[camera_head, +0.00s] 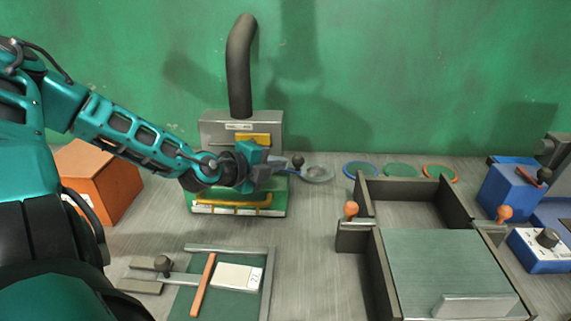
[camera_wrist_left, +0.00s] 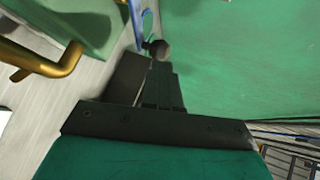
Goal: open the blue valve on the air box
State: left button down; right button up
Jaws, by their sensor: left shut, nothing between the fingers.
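The air box (camera_head: 212,128) is a grey box with a thick black pipe on top, standing against the green wall. The blue valve (camera_head: 285,160) is a blue lever with a dark round knob at its right side, partly hidden by my gripper. In the left wrist view the blue lever (camera_wrist_left: 138,22) and its dark knob (camera_wrist_left: 159,49) show just beyond my fingertips. My left gripper (camera_head: 274,167) is shut and empty, in front of the box's right side, close to the knob. I cannot tell whether it touches the knob. My right gripper is out of view.
A green unit with a yellow handle (camera_head: 232,210) sits in front of the box. An orange box (camera_head: 95,180) stands left. A dark-walled tray frame (camera_head: 366,235) stands right. The bench between is clear.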

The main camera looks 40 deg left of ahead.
aim_at(294, 161)
pick_arm(q)
jog(key=shift+w+a+f+p, duration=0.1)
jog(key=shift+w+f+p, duration=0.1)
jog(key=shift+w+p, duration=0.35)
jog(key=shift+w+a+f+b, duration=0.1)
jog(key=shift+w+f+b, duration=0.2)
jog(key=shift+b, duration=0.25)
jog(key=shift+w, duration=0.1)
jog(key=shift+w+f+b, duration=0.1)
jog(key=shift+w+b, duration=0.4)
jog(key=shift+b, duration=0.25)
jog(key=shift+w, duration=0.15)
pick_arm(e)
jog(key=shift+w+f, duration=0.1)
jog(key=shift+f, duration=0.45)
pick_arm(q)
jog(key=shift+w, duration=0.1)
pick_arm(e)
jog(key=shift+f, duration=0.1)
